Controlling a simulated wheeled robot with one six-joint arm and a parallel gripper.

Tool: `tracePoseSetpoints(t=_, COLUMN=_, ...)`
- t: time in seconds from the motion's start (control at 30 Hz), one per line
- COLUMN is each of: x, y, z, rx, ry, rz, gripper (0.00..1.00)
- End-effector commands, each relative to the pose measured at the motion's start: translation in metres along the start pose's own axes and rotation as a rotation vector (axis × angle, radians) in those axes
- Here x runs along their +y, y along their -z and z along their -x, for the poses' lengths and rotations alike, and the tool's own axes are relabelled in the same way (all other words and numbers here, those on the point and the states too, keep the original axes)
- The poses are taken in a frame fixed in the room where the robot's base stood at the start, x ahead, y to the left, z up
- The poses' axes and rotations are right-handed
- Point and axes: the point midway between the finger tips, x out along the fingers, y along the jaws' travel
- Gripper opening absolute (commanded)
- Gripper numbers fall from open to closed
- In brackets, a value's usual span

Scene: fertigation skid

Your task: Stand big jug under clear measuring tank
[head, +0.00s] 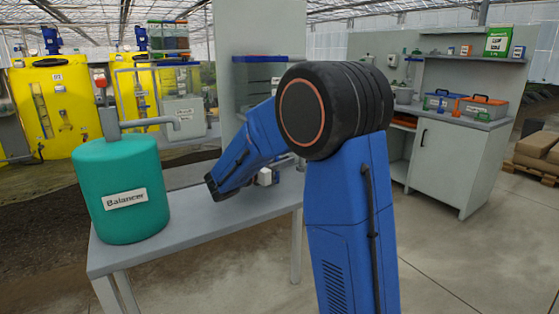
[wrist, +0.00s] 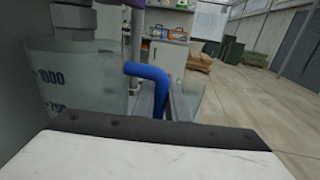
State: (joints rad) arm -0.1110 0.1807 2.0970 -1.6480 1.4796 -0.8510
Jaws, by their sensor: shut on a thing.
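In the wrist view a big clear jug (wrist: 75,88) with dark marks "1000" and "750" stands out at the left, looking upright. Its blue handle (wrist: 150,72) curves down on its right side. My gripper (wrist: 167,104) is at the handle and shut on it, its fingertips mostly hidden behind my white and black wrist housing. A grey fitting (wrist: 74,18) hangs above the jug's mouth. I cannot make out the clear measuring tank itself. In the head view my blue arm hides the gripper and the jug.
A teal tank (head: 122,195) labelled "Balancer" stands on a grey bench (head: 190,232). A tall grey panel (head: 262,28) rises behind the arm. Yellow tanks (head: 62,108) stand at the back left. A cabinet (head: 445,160) with toolboxes is at the right.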

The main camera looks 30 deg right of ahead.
Motion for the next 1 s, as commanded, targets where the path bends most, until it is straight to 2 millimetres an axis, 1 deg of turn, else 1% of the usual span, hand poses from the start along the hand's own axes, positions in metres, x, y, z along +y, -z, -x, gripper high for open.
tracePoseSetpoints(t=0.37, x=-0.001, y=0.003, z=0.000, rx=-0.001, ry=0.000, rz=-0.002, gripper=0.00)
tracePoseSetpoints(t=0.4, x=-0.001, y=0.003, z=0.000, rx=-0.001, ry=0.000, rz=-0.002, gripper=0.19)
tracePoseSetpoints(t=0.43, x=-0.001, y=0.003, z=0.000, rx=-0.001, ry=0.000, rz=-0.002, gripper=0.26)
tracePoseSetpoints(t=0.47, x=-0.001, y=0.003, z=0.000, rx=-0.001, ry=0.000, rz=-0.002, gripper=0.30)
tracePoseSetpoints(t=0.73, x=-0.001, y=0.003, z=0.000, rx=-0.001, ry=0.000, rz=-0.002, gripper=0.30)
tracePoseSetpoints(t=0.83, x=-0.001, y=-0.001, z=0.000, rx=-0.001, ry=0.000, rz=-0.003, gripper=0.30)
tracePoseSetpoints(t=0.93, x=0.000, y=-0.001, z=0.009, rx=-0.001, ry=-0.002, rz=-0.002, gripper=0.30)
tracePoseSetpoints(t=1.0, x=0.001, y=-0.001, z=0.019, rx=-0.001, ry=-0.004, rz=-0.002, gripper=0.30)
